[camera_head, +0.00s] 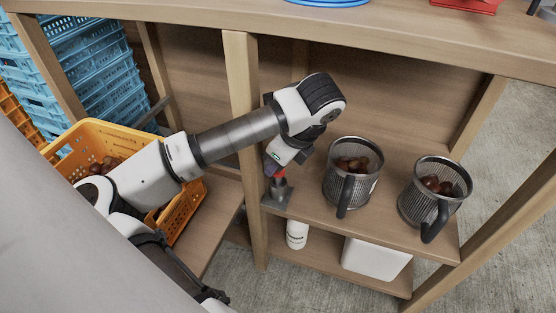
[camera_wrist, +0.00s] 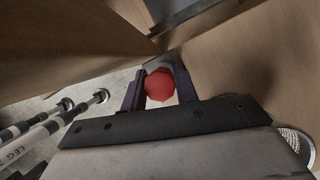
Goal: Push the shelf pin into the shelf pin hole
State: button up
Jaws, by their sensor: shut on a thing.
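The shelf pin appears to be the red round-headed piece (camera_wrist: 159,86) in the wrist view. It sits between the two dark purple fingers of my gripper (camera_wrist: 160,78), which are shut on it. In the head view a small red part (camera_head: 280,174) shows at my gripper (camera_head: 275,167), just above a grey bracket (camera_head: 276,194) at the shelf's left end, beside the wooden upright (camera_head: 243,95). In the wrist view a grey metal surface (camera_wrist: 160,61) lies beyond the red head. I cannot make out the pin hole or whether the pin touches it.
Two mesh baskets with dark handles, left (camera_head: 340,188) and right (camera_head: 412,205), hold chestnuts on the same shelf. A white bottle (camera_head: 297,235) and white box (camera_head: 376,259) are below. An orange crate (camera_head: 187,217) stands left. Striped poles (camera_wrist: 45,129) show in the wrist view.

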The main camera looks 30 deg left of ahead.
jog(key=shift+f+b, duration=1.65)
jog(key=o, duration=1.1)
jog(key=shift+r, duration=0.1)
jog(key=p+v, duration=0.2)
jog(key=v, duration=0.5)
jog(key=shift+d+r+p, duration=0.15)
jog(key=shift+r+p, duration=0.05)
jog(key=shift+p, duration=0.1)
jog(key=shift+s, duration=0.1)
